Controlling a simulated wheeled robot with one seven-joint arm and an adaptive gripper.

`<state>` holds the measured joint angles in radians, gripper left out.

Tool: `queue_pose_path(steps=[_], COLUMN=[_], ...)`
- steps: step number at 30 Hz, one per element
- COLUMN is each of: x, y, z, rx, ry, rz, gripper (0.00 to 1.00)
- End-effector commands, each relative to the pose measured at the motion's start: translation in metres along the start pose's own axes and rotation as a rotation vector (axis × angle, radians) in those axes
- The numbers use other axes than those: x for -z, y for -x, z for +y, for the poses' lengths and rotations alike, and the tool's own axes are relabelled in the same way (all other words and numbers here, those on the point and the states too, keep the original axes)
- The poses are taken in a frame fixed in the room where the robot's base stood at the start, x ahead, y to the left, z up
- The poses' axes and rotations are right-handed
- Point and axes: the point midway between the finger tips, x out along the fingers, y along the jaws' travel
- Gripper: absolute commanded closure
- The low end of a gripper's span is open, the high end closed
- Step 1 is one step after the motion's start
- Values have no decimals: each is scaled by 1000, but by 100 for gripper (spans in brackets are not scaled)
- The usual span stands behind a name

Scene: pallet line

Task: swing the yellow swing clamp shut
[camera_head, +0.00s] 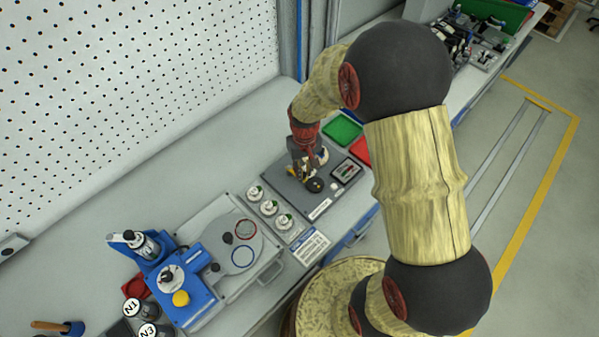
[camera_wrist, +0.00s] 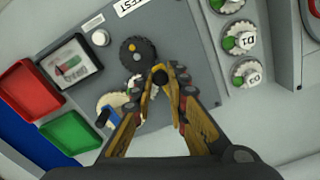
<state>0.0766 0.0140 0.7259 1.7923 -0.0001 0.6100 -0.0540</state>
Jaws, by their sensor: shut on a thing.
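The yellow swing clamp (camera_head: 304,177) is on the grey test fixture, mostly hidden under my gripper in the head view. My gripper (camera_wrist: 161,76) points down at the fixture, its fingertips closed around a small dark knob that seems to be the clamp's handle. It also shows in the head view (camera_head: 303,170). Just beyond the fingertips in the wrist view is a dark round disc (camera_wrist: 137,52) with a yellow dot. Whether the clamp arm lies over a part cannot be told.
The fixture (camera_wrist: 189,50) carries a meter (camera_wrist: 72,65) and a white button (camera_wrist: 100,38). A cream disc with a blue lever (camera_wrist: 108,115) is close to the left finger. Green (camera_wrist: 70,132) and red (camera_wrist: 28,90) trays and several dials (camera_wrist: 240,38) flank it. A blue machine (camera_head: 185,290) stands at lower left.

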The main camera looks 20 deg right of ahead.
Motion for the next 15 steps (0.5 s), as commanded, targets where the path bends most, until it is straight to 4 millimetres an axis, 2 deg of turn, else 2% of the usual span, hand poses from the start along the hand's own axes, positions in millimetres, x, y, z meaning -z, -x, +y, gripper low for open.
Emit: queue_pose_path(steps=[15], x=[22], y=[1], z=[24], rx=[-1], ry=[479], rz=[3], gripper=[100])
